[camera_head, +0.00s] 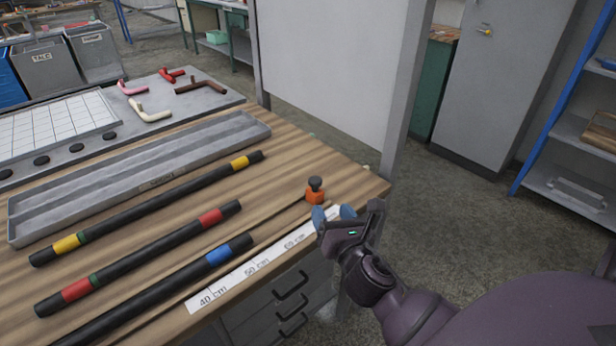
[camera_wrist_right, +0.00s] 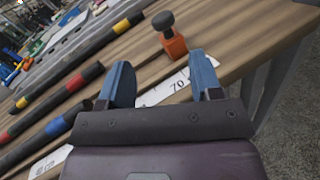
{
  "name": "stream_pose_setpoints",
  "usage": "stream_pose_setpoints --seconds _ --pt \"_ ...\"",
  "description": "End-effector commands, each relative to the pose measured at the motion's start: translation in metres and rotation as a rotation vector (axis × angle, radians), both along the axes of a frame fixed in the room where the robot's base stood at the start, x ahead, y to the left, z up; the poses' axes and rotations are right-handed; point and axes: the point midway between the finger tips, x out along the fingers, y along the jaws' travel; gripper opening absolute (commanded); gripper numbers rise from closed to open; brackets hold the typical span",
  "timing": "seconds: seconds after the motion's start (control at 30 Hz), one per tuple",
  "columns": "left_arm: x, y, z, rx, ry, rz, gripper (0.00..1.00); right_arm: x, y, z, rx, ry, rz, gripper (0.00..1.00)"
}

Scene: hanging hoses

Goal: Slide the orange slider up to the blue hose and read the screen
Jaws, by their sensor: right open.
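The orange slider (camera_head: 315,191) with a dark round knob stands on the wooden bench near its right corner, past the 60 cm mark of the white ruler strip (camera_head: 245,272). It also shows in the right wrist view (camera_wrist_right: 174,44), just beyond the fingers. The blue-banded black hose (camera_head: 170,285) lies along the front of the bench, its end apart from the slider. My right gripper (camera_head: 335,213) is open and empty, its blue fingers just short of the slider; it shows in the wrist view (camera_wrist_right: 160,80) too. My left gripper is out of view. No screen can be made out.
Hoses with red (camera_head: 150,253) and yellow (camera_head: 150,206) bands lie behind the blue-banded one. A grey metal tray (camera_head: 143,178) and a grey board with pipe pieces (camera_head: 150,114) lie farther back. A grey post and panel (camera_head: 330,60) stand at the bench's far edge.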

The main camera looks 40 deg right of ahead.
Motion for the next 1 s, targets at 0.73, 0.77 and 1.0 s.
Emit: stream_pose_setpoints --seconds 0.73,0.77,1.0 --pt "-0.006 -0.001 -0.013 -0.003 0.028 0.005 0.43 0.056 -0.019 -0.001 -0.236 0.073 -0.008 0.59" --pt "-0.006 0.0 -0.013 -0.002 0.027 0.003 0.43 0.06 -0.021 -0.002 -0.235 0.074 -0.007 0.59" --pt "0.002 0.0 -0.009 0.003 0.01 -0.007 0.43 0.09 -0.031 -0.002 -0.235 0.075 -0.008 0.59"
